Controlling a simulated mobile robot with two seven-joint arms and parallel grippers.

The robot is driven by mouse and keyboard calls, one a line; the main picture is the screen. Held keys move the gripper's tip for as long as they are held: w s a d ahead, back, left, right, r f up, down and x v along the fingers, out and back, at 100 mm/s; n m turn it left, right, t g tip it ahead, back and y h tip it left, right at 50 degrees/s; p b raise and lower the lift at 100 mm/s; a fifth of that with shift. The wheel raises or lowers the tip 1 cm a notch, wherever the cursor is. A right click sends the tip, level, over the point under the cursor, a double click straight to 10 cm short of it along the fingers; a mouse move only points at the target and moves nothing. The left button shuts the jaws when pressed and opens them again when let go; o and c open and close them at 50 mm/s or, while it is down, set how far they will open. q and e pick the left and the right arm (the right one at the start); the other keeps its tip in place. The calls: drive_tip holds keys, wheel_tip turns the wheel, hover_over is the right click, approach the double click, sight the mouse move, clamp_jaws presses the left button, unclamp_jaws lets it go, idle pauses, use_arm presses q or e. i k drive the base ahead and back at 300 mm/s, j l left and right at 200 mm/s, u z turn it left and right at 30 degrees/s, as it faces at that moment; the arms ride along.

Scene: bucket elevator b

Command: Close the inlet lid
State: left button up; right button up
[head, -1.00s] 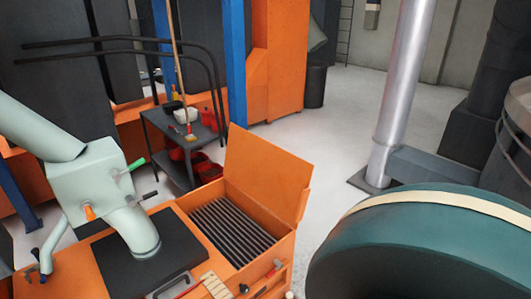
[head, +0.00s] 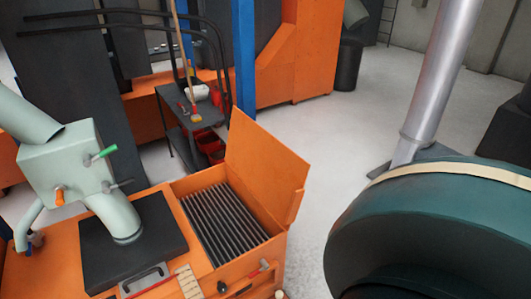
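The orange inlet lid (head: 262,155) stands open, raised upright at the back right of the inlet opening. Below it the inlet (head: 228,222) shows a dark grate of parallel bars inside an orange box (head: 258,262). Neither of my grippers is in the head view.
Left of the grate, a pale green valve box and pipe (head: 70,165) rise from a black plate (head: 150,250). A large teal drum housing (head: 430,235) stands close on the right. Grey floor (head: 325,150) is open behind the lid.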

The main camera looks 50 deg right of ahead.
sight(277, 175)
drive_tip(key=l, duration=0.45)
drive_tip(key=k+l+u, duration=0.15)
drive_tip(key=l, duration=0.7)
drive_tip(key=k+l+u, duration=0.1)
drive_tip(key=l, duration=0.3)
drive_tip(key=k+l, duration=0.15)
drive_tip(key=l, duration=0.25)
drive_tip(key=l+u, duration=0.1)
drive_tip(key=l, duration=0.45)
drive_tip(key=k+l+u, duration=0.1)
drive_tip(key=l, duration=1)
drive_tip(key=k+l+u, duration=0.1)
drive_tip(key=l, duration=0.45)
drive_tip(key=l+z, duration=0.15)
drive_tip(key=l, duration=0.4)
drive_tip(key=i+l+z, duration=0.15)
drive_tip(key=l, duration=0.4)
drive_tip(key=k, duration=0.05)
